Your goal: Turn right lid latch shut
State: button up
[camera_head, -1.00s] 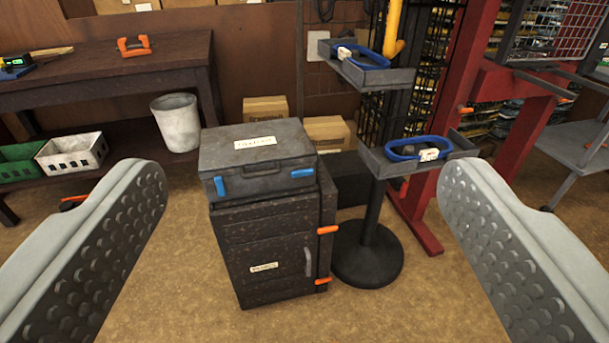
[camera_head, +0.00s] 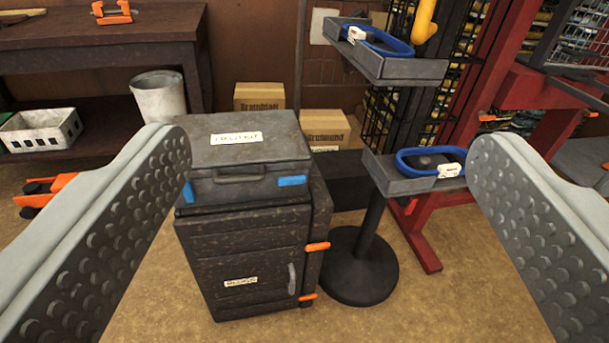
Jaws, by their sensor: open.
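A dark grey case (camera_head: 243,150) with a white label on its lid sits on top of a dark cabinet (camera_head: 245,255). The right lid latch (camera_head: 292,181) is blue and lies level on the case's front, right of the handle (camera_head: 239,176). The left lid latch (camera_head: 188,192) is blue, stands upright, and is partly hidden by my left finger. My gripper (camera_head: 330,165) is open and empty, its two grey studded fingers wide apart at the picture's sides. The case stands beyond the fingers; neither appears to touch it.
A black stand with two trays (camera_head: 412,185) holding blue loops is right of the cabinet, beside a red frame (camera_head: 420,240). A workbench (camera_head: 100,32) and white bin (camera_head: 158,97) stand back left. Orange latches (camera_head: 317,247) stick out from the cabinet's right edge.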

jog(key=w+d+f, duration=0.1)
jog(key=w+f, duration=0.7)
jog(key=w, duration=0.2)
jog(key=n+y, duration=0.2)
jog(key=y, duration=0.3)
send_near(292, 183)
jog(key=x, duration=0.8)
jog(key=shift+w, duration=0.25)
jog(key=shift+c, duration=0.2)
jog(key=c, duration=0.9)
